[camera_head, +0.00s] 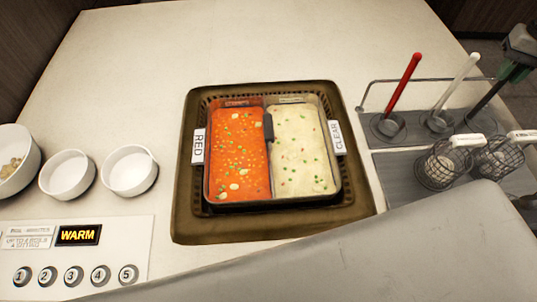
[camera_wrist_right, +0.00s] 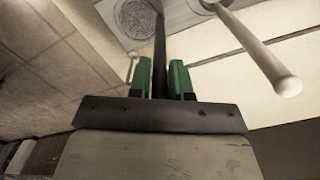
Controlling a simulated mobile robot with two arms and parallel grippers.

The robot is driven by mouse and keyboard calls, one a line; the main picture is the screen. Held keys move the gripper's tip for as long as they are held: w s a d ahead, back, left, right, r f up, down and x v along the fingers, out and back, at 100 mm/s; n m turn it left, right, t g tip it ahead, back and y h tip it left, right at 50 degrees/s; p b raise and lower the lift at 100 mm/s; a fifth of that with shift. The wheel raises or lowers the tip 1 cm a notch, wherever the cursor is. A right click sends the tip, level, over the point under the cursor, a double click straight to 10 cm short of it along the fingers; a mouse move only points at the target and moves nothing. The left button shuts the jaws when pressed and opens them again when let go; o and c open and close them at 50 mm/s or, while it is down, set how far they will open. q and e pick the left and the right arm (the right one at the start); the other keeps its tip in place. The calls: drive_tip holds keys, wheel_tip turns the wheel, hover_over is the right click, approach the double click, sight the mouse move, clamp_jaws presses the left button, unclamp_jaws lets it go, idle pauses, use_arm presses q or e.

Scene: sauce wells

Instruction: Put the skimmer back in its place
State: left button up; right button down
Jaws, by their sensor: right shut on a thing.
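The skimmer has a dark handle (camera_head: 488,98) that slants at the right of the head view, over the utensil rack. My right gripper (camera_head: 515,72), with green fingertips, is shut on the upper part of this handle. In the right wrist view the dark handle (camera_wrist_right: 160,60) stands between the green fingers of the gripper (camera_wrist_right: 160,78). It runs toward a round perforated disc (camera_wrist_right: 137,18) over a pale plate. Whether the skimmer's lower end rests in a holder or hangs above it, I cannot tell. My left gripper is not in view.
The utensil rack (camera_head: 410,135) holds a red-handled tool (camera_head: 403,82) and a white-handled tool (camera_head: 457,82). Two wire baskets (camera_head: 440,168) stand in front. The two-part soup pot (camera_head: 268,150) is at the centre. White bowls (camera_head: 129,172) stand at the left; the back counter (camera_head: 250,45) is clear.

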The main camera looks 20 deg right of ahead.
drive_tip(key=shift+f, duration=0.15)
idle(0.3)
drive_tip(key=shift+f, duration=0.1)
drive_tip(key=shift+c, duration=0.8)
unclamp_jaws()
drive_tip(key=shift+f, duration=0.1)
